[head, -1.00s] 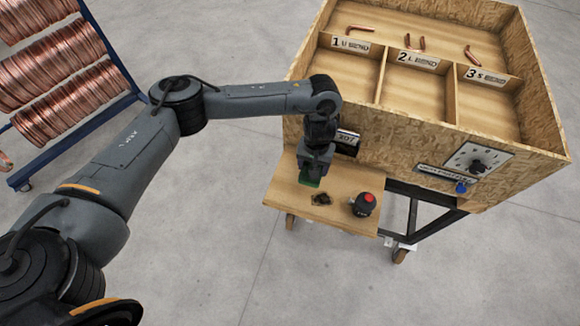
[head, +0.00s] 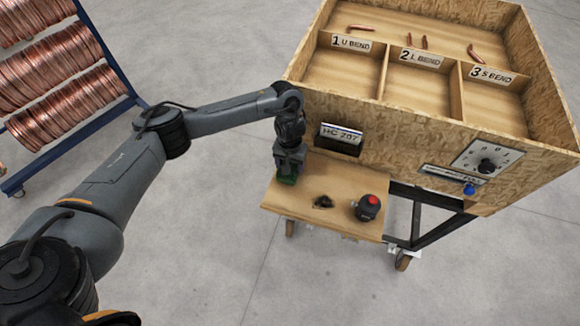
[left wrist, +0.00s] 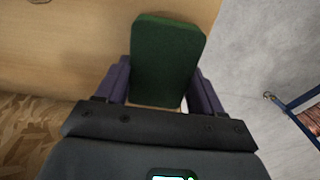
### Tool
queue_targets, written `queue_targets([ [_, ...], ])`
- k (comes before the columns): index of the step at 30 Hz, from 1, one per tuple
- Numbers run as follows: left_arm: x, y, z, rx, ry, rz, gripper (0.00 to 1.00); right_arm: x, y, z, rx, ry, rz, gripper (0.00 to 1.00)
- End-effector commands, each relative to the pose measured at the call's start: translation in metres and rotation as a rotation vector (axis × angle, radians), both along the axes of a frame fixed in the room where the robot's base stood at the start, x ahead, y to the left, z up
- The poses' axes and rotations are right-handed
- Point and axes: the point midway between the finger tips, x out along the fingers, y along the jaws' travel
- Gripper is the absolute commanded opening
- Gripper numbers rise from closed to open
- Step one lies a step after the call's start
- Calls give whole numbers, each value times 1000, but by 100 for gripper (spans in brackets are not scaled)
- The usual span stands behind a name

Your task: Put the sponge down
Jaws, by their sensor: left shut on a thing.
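The green sponge (left wrist: 167,60) is between the fingers of my left gripper (left wrist: 160,85) in the left wrist view. In the head view my left gripper (head: 288,172) is over the left part of the small wooden shelf (head: 340,222), with the sponge (head: 287,180) showing at its lower end. The gripper is shut on the sponge. I cannot tell whether the sponge touches the shelf. My right gripper is not in view.
A dark mark or small item (head: 322,202) and a black device with a red top (head: 367,207) are on the shelf right of the gripper. The labelled wooden bin (head: 400,130) stands behind, holding copper pieces (head: 415,41). A coil rack (head: 100,35) is at left.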

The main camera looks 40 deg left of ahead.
Motion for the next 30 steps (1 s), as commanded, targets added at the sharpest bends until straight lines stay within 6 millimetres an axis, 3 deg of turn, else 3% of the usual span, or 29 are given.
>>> queue_targets([
  [1, 0, 0, -7, 0, 1, 1, 40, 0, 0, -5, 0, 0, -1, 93],
  [14, 0, 0, -9, 0, 0, 0, 40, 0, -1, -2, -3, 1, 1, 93],
  [15, 0, 0, -9, 0, -1, -1, 73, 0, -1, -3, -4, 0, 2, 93],
  [19, 0, 0, -9, 0, -1, -1, 93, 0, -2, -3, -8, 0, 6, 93],
  [30, 1, 0, -6, 1, -2, -1, 93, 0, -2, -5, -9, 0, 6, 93],
])
